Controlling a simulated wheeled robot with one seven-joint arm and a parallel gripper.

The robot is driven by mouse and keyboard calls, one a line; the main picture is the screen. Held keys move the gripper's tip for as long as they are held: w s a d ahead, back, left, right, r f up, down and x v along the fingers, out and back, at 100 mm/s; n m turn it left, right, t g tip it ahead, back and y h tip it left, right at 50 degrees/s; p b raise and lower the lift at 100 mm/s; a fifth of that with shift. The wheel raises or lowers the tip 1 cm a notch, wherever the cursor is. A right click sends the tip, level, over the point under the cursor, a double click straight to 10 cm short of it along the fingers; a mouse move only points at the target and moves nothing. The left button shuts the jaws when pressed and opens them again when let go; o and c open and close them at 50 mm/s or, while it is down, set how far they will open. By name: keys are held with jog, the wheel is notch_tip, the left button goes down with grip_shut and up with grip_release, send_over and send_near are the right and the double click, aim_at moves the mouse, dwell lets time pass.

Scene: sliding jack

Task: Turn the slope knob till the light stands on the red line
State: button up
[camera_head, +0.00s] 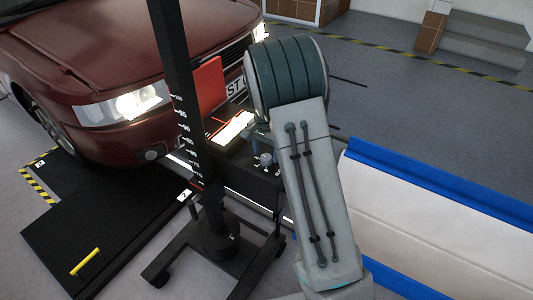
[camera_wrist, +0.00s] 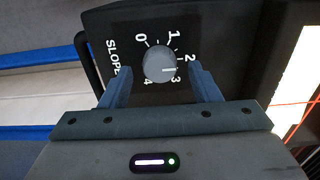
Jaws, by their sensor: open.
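The slope knob (camera_wrist: 159,64) is a round grey knob on a black panel marked SLOPE, with numbers 0 to 4. Its white mark points close to 3. My gripper (camera_wrist: 158,70) is open, with one blue-grey finger on each side of the knob; I cannot tell whether they touch it. The knob also shows in the head view (camera_head: 266,158), beside my arm. The bright light patch (camera_wrist: 293,75) lies on the screen at the right of the wrist view, with thin red lines near its lower end. In the head view the light patch (camera_head: 236,129) is partly hidden.
The black tester stand (camera_head: 213,225) has a scaled upright post and wheels. A dark red car (camera_head: 110,50) with lit headlamps stands behind it. A blue-edged white bench (camera_head: 430,205) is at the right. A black platform (camera_head: 95,235) lies at the left.

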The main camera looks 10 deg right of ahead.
notch_tip(320, 180, up, 12)
jog(key=shift+r+p, duration=0.25)
jog(key=shift+p, duration=0.2)
jog(key=s+r+n+t+p, duration=0.1)
jog(key=s+r+n+p, duration=0.2)
jog(key=s, duration=1.1)
jog(key=s+r+n+t+p, duration=0.1)
jog(key=s+r+n+p, duration=0.3)
jog(key=s+r, duration=0.4)
jog(key=s+n, duration=0.1)
jog(key=s, duration=0.5)
jog(key=shift+s+n+t, duration=0.35)
jog(key=shift+n+t, duration=0.05)
